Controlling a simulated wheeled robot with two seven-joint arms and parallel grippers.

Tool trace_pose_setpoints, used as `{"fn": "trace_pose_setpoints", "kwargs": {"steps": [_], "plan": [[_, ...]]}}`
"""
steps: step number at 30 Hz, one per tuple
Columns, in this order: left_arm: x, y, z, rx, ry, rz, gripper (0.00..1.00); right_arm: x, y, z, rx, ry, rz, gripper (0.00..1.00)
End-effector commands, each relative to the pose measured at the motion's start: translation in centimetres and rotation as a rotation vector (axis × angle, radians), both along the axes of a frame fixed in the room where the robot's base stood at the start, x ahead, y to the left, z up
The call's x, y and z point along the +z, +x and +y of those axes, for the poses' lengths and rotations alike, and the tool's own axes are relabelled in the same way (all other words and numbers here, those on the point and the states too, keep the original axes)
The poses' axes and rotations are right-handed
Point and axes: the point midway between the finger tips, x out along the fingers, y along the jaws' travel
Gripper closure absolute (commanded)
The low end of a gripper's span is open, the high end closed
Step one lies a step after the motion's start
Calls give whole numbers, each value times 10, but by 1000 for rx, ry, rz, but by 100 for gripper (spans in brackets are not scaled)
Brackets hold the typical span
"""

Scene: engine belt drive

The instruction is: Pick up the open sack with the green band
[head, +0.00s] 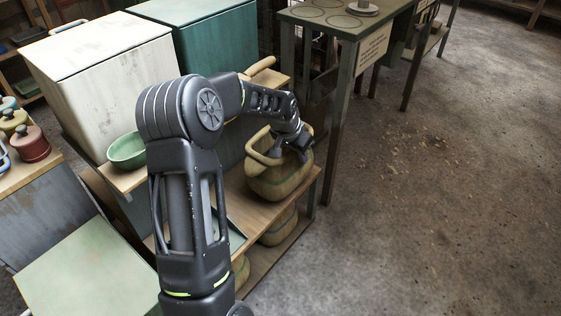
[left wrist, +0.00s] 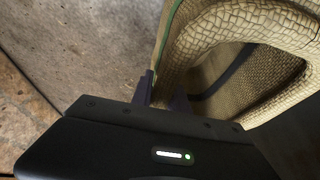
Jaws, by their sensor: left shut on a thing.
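The open sack (head: 277,182) is tan and woven, with a thick rolled rim. It stands upright at the right end of the wooden shelf, and I cannot tell whether it touches the board. In the left wrist view its woven rim (left wrist: 235,30) and dark inside fill the upper right, and a green stripe shows along its side. My left gripper (head: 302,150) reaches the sack's right rim from above. In the left wrist view its fingers (left wrist: 163,92) are shut on the sack's rim. My right gripper is not in view.
More tan sacks (head: 279,227) lie on the lower shelf beneath. A green bowl (head: 127,151) stands on the shelf left of my arm. White (head: 100,65) and teal (head: 215,40) bins stand behind. A green table (head: 345,25) is at the back.

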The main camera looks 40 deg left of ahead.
Motion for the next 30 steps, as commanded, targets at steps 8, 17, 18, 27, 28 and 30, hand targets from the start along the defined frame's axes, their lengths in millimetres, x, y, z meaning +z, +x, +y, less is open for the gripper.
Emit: {"fn": "trace_pose_setpoints", "kwargs": {"steps": [8,17,18,27,28,30], "plan": [[-3,0,-5,-3,-9,5,100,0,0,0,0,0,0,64],[-3,-1,-5,-2,-9,6,100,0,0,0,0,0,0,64],[-2,-1,-5,-2,-9,6,100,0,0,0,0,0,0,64],[17,0,-8,-1,-6,5,100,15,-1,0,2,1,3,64],[21,0,-7,-1,-5,3,100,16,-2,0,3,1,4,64],[32,0,-6,0,-3,1,100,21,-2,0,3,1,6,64]]}}
